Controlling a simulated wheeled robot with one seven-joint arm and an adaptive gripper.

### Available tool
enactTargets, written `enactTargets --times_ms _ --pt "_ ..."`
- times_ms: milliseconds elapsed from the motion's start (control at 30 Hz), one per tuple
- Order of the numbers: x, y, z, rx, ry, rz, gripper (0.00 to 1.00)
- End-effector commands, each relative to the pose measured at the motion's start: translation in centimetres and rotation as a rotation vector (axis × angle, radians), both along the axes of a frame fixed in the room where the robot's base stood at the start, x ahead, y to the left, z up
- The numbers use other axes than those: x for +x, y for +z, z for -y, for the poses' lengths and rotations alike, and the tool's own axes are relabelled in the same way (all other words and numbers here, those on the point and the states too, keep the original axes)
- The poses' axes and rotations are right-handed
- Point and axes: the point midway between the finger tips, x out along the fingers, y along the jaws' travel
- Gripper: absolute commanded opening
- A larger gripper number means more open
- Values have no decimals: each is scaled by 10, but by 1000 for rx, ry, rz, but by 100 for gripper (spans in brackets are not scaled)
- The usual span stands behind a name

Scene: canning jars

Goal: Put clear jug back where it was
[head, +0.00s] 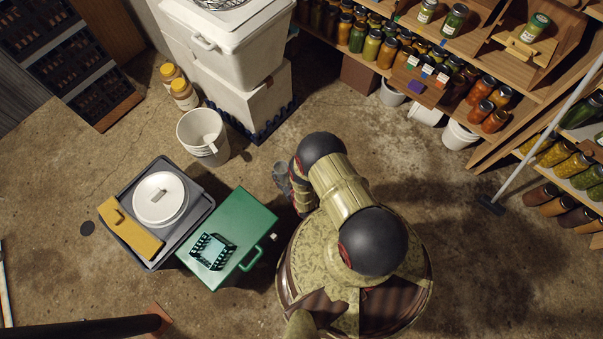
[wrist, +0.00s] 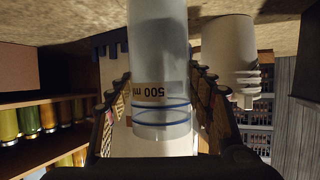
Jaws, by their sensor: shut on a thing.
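The clear jug (wrist: 160,65) is a translucent cylinder with blue bands and a "500 ml" mark that reads upside down in the wrist view. My gripper (wrist: 162,95) is shut on it, with one dark finger on each side of its body. The far end of the jug runs out of the top of the wrist view. In the head view, a small greyish shape (head: 282,174) shows beside my arm above the concrete floor, and my arm hides most of my gripper there.
A green box (head: 237,210) with a dark teal rack stands near a grey tub (head: 195,230) holding a white round lid. A white bucket (head: 203,135) stands by stacked white coolers (head: 240,95). Shelves of jars (head: 535,85) line the right. Open floor lies between.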

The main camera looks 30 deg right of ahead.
Motion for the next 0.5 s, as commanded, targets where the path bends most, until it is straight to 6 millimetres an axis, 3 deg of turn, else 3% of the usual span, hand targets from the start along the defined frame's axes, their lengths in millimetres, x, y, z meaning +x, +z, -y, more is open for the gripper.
enactTargets --times_ms 367,500 --pt "8 -35 74 0 -7 1 6" --pt "10 -63 93 0 -3 0 6"
